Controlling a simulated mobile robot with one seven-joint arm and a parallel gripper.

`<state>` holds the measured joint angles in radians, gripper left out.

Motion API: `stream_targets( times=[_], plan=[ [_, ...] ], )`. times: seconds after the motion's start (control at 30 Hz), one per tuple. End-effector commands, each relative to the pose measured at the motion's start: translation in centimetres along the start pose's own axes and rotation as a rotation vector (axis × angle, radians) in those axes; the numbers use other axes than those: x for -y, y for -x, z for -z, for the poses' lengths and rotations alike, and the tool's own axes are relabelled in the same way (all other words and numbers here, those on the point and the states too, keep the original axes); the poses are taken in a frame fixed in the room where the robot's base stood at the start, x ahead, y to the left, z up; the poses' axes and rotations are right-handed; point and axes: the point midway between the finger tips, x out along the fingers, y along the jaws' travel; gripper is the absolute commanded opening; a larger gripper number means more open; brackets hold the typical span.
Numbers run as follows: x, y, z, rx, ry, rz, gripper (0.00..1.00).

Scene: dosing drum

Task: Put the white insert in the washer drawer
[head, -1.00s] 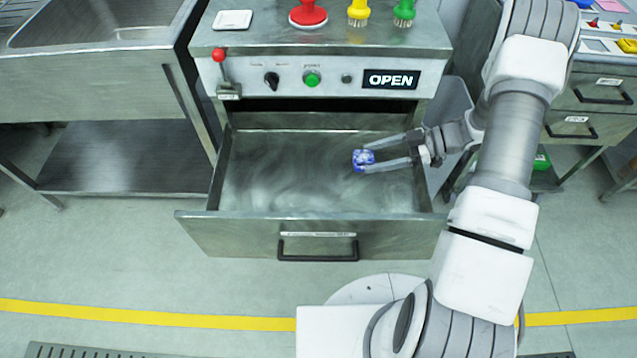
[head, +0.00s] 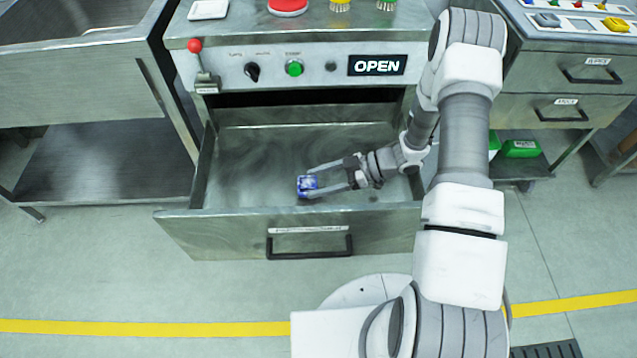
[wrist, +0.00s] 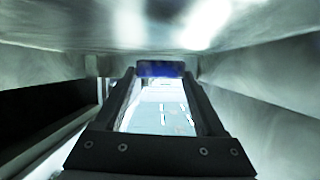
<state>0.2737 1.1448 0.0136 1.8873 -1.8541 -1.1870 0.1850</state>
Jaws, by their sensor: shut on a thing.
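The washer drawer (head: 200,238) is pulled open, and its metal floor looks bare. My gripper (head: 312,186) reaches in from the right, low over the front half of the drawer. It is shut on a small blue-and-white block (head: 303,184). In the wrist view the block (wrist: 160,68) looks dark blue and sits between the fingertips. I cannot tell if it touches the drawer floor. I see no plainly white insert in the drawer. A flat white square piece (head: 208,10) lies on top of the washer, at its left.
The washer's panel has a red-knobbed lever (head: 195,46), a green button (head: 294,68) and a lit OPEN sign (head: 377,65). A sink bench (head: 80,90) stands at left, a drawer cabinet (head: 560,90) at right. The drawer's left part is clear.

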Motion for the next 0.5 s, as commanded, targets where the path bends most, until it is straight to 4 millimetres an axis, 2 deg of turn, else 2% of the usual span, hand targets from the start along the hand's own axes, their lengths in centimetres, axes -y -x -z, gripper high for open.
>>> stream_targets(
  times=[0.5],
  plan=[
    [-0.08,-0.34,-0.83,-0.001,0.000,0.000,0.00]
  ],
)
